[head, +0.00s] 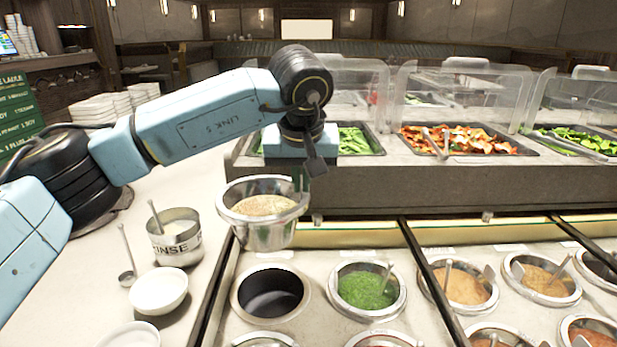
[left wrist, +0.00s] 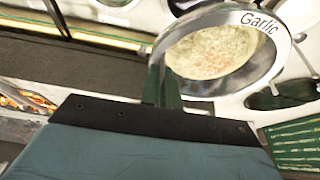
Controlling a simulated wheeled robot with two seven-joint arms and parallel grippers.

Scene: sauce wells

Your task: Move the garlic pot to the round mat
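The garlic pot (head: 262,232) is a round metal pot with pale, speckled sauce inside. It hangs roughly upright above the counter's inner edge, behind the empty well. In the left wrist view the pot (left wrist: 246,88) shows the word Garlic on its rim. My left gripper (head: 301,181) is at the pot's right rim in the head view. Its fingers (left wrist: 162,85) are closed on the pot's edge in the left wrist view. My right gripper is not in view.
An empty dark well (head: 270,293) lies below the pot. A pot of green sauce (head: 366,289) is beside it. A rinse pot (head: 174,246), a small ladle (head: 127,277) and a white bowl (head: 159,290) stand at left. Clear guards (head: 455,95) rise behind.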

